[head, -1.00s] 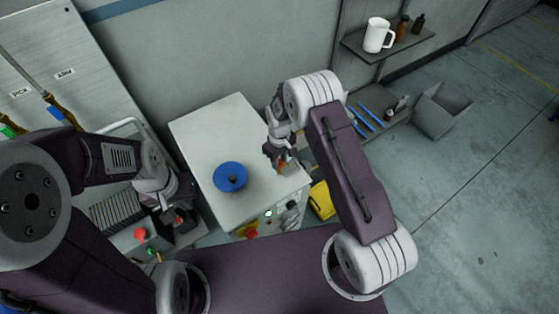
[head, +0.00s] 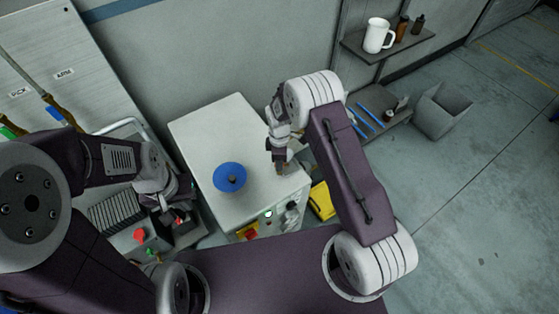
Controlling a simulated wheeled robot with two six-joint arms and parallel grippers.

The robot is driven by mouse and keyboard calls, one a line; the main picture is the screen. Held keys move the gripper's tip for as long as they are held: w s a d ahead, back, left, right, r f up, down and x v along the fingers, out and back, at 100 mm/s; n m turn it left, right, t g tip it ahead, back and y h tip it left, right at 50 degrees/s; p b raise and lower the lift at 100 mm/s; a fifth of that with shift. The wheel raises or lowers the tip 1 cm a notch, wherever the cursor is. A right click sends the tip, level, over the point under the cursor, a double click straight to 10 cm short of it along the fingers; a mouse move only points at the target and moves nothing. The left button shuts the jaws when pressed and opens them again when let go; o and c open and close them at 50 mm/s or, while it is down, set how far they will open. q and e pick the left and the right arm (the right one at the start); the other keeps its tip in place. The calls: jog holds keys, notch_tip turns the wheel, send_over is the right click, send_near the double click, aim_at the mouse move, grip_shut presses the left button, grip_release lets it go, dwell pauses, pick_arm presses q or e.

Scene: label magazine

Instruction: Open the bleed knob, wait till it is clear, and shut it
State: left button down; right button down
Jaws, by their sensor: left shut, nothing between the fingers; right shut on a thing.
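A white cabinet (head: 210,135) stands in the middle of the head view, with a blue disc (head: 229,177) on its top. My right gripper (head: 281,171) points down at the cabinet top near its right edge. It is shut on a small orange-brown knob, seemingly the bleed knob, which its fingers mostly hide. The knob's exact turn cannot be read. My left gripper (head: 181,214) is at the lower left, beside the cabinet, shut and empty, partly hidden by its own wrist.
The cabinet front has a small lit lamp (head: 268,214) and a red and yellow switch (head: 249,232). A grey box with a red button (head: 139,235) stands at lower left. A shelf with a white mug (head: 376,36) is at upper right. A yellow object (head: 321,201) sits right of the cabinet.

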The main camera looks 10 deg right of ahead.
jog(key=shift+w+r+n, duration=0.1)
jog(key=shift+w+n, duration=0.05)
jog(key=shift+n, duration=0.25)
jog(key=c, duration=1.1)
grip_release()
jog(key=shift+a, duration=0.1)
jog(key=shift+o, duration=0.2)
notch_tip(320, 180, up, 9)
jog(key=shift+b, duration=0.3)
